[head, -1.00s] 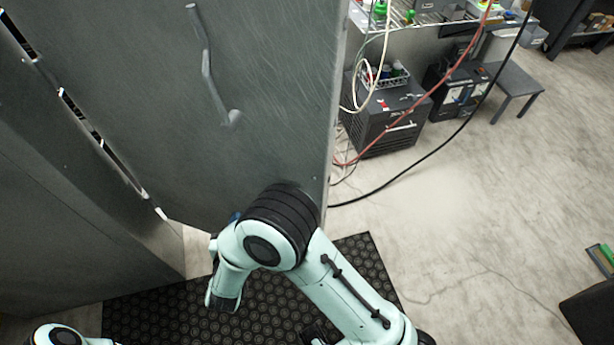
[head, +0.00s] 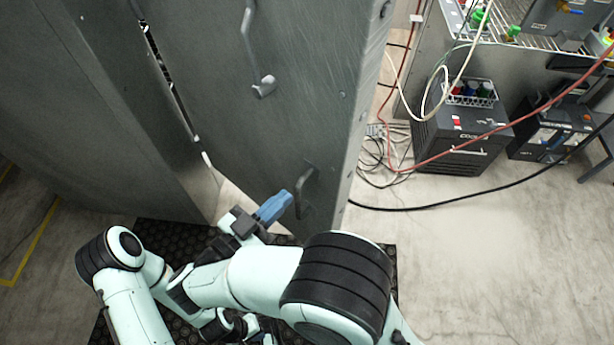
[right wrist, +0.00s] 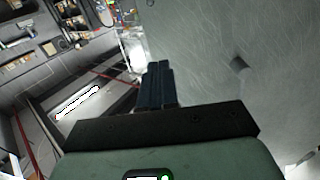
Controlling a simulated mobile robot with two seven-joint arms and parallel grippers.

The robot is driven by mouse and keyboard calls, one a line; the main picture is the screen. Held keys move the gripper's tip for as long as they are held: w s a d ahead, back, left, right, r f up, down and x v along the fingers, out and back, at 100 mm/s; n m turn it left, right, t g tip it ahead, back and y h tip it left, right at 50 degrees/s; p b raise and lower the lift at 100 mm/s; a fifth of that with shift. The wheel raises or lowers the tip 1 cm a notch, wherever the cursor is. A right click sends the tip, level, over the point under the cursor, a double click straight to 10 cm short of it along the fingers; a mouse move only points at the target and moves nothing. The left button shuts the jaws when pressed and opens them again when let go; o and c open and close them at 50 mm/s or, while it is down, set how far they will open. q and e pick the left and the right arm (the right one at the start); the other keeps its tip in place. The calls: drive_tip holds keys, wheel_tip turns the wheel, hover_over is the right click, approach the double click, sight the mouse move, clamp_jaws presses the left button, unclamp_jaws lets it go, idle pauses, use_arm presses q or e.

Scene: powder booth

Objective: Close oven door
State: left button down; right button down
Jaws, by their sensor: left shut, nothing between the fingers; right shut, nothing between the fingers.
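The oven door (head: 310,120) is a tall grey metal panel standing upright in the middle of the head view. It carries a long bent handle (head: 252,50) and a smaller dark handle (head: 305,190) near its bottom edge. A narrow gap runs between it and the grey panel (head: 90,110) to the left. My right gripper (head: 280,207) has blue fingers, shut and empty, just left of the smaller handle; contact is unclear. In the right wrist view, its fingers (right wrist: 158,84) are together beside the door surface (right wrist: 235,50). My left gripper (head: 245,325) is low, shut and largely hidden by my arms.
A black studded mat (head: 160,237) lies under my arms. Right of the door, hoses and a black cable (head: 480,196) cross the floor. A dark cabinet (head: 460,140) with a bottle basket stands beyond them. The floor (head: 500,270) at lower right is clear.

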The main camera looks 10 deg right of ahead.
sight(332, 151)
drive_tip(key=p+x, duration=0.1)
drive_tip(key=x, duration=1.2)
drive_tip(key=shift+w, duration=0.1)
drive_tip(key=shift+d, duration=0.1)
